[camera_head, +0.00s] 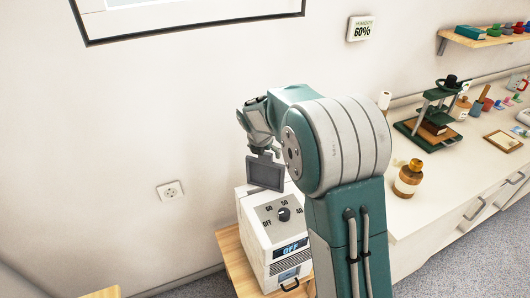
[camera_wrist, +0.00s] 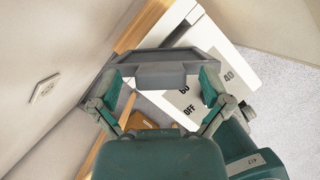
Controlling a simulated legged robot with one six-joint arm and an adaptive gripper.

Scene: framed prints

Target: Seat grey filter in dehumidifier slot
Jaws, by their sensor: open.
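The white dehumidifier (camera_head: 251,232) stands on a wooden surface, with a black dial (camera_head: 284,214) on top and a front display reading OFF. The grey filter (camera_head: 265,173) is a dark flat panel at the back of the dehumidifier's top, directly below my gripper (camera_head: 262,148). In the wrist view, my gripper (camera_wrist: 161,80) is open, with its two fingers on either side of the filter's thick grey block (camera_wrist: 160,75). Whether the fingers touch it is unclear. The slot is hidden, so I cannot tell how deep the filter sits.
A white counter (camera_head: 440,205) at right carries an amber jar (camera_head: 408,180) and a green press (camera_head: 432,112). My arm hides the space between counter and dehumidifier.

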